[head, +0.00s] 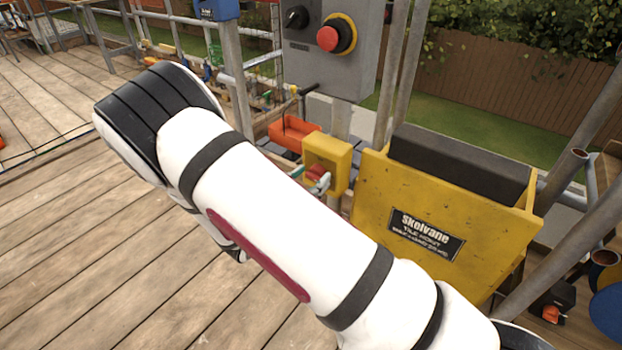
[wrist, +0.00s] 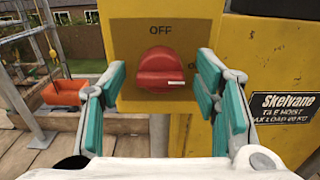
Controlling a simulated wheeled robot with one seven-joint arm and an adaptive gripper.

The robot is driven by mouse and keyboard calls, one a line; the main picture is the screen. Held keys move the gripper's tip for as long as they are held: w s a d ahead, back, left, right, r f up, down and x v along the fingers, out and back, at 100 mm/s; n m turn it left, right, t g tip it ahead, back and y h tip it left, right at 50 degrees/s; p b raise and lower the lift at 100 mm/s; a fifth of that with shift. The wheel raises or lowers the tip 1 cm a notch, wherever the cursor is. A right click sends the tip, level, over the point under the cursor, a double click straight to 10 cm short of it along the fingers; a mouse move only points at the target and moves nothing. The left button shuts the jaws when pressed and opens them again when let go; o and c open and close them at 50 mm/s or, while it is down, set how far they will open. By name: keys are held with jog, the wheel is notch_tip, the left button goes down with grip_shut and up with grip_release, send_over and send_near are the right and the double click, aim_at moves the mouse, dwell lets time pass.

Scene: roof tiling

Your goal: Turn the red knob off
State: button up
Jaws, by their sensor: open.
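The red knob (wrist: 160,70) sits on a yellow box in the wrist view, with the word OFF printed above it. A partly hidden letter shows to its right. The knob's raised grip lies about level, and a small pale mark on it points to the right. My gripper (wrist: 160,85) is open, its teal pads on either side of the knob, with visible gaps. In the head view, the knob (head: 316,171) shows on the yellow box (head: 340,158), with my gripper (head: 316,183) beside it, partly hidden.
A yellow Skelvane tile hoist (head: 377,205) holding a dark block stands right of the box. A grey panel (head: 298,60) with a red mushroom button (head: 330,38) and a black knob (head: 296,17) rises above. An orange tray (head: 292,132) lies behind. Wooden decking is clear at left.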

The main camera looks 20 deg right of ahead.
jog(key=shift+w+d, duration=0.15)
jog(key=shift+d, duration=0.15)
jog(key=c, duration=1.1)
